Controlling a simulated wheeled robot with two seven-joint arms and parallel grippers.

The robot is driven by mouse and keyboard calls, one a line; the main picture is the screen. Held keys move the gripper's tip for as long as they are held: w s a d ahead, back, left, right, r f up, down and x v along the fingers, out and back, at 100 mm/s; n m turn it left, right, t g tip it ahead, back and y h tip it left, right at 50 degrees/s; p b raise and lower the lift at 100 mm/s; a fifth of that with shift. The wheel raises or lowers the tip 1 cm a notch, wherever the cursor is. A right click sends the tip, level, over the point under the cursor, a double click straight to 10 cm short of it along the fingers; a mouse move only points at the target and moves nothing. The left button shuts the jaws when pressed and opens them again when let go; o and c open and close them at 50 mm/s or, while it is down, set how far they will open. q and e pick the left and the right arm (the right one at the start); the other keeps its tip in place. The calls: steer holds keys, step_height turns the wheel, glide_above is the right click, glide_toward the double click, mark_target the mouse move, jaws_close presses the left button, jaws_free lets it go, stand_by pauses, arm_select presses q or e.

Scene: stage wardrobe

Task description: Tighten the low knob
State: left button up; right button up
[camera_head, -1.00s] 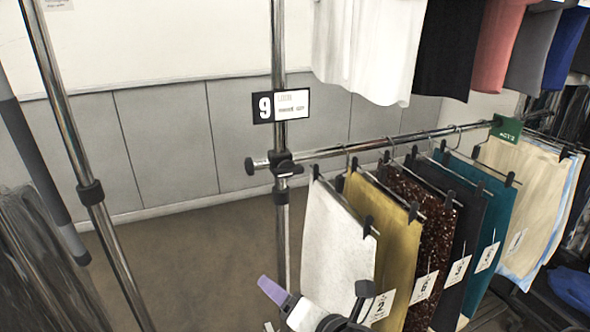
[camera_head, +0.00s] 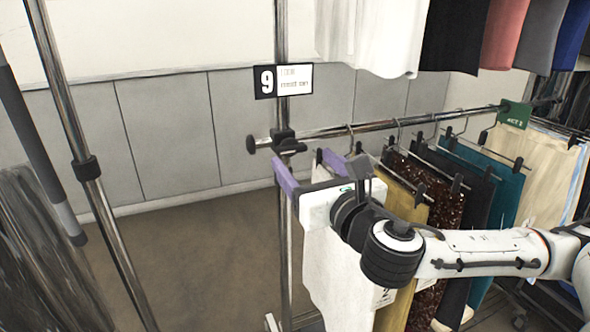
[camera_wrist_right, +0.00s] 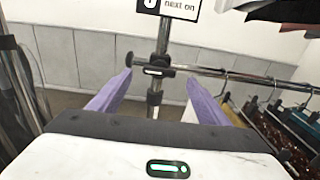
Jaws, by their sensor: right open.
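A black knob (camera_head: 251,144) sticks out to the left of a black clamp (camera_head: 284,141) on the chrome upright, where the horizontal rail meets it. In the right wrist view the clamp (camera_wrist_right: 158,66) is ahead, with the knob (camera_wrist_right: 129,59) close to the left finger's tip in the picture. My right gripper (camera_head: 303,157) has purple fingers. It is open and empty, just below and right of the clamp in the head view, and appears apart from the knob. My left gripper is not in view.
The horizontal rail (camera_head: 388,122) carries several hanging garments, right behind my right arm. A sign with a 9 (camera_head: 283,81) is on the upright above the clamp. Another chrome pole (camera_head: 85,168) stands at the left. The floor (camera_head: 190,265) between the poles is clear.

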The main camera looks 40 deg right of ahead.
mark_target(293, 149)
steer(key=shift+w+d+f+b, duration=0.15)
steer(key=shift+w+b, duration=0.2)
steer(key=shift+w, duration=0.1)
steer(key=x, duration=0.1)
steer(key=p+x, duration=0.1)
steer(key=x, duration=0.2)
steer(key=shift+r, duration=0.25)
steer(key=shift+w, duration=0.35)
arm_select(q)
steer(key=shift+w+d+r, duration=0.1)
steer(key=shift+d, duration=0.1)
arm_select(e)
steer(key=c, duration=1.1)
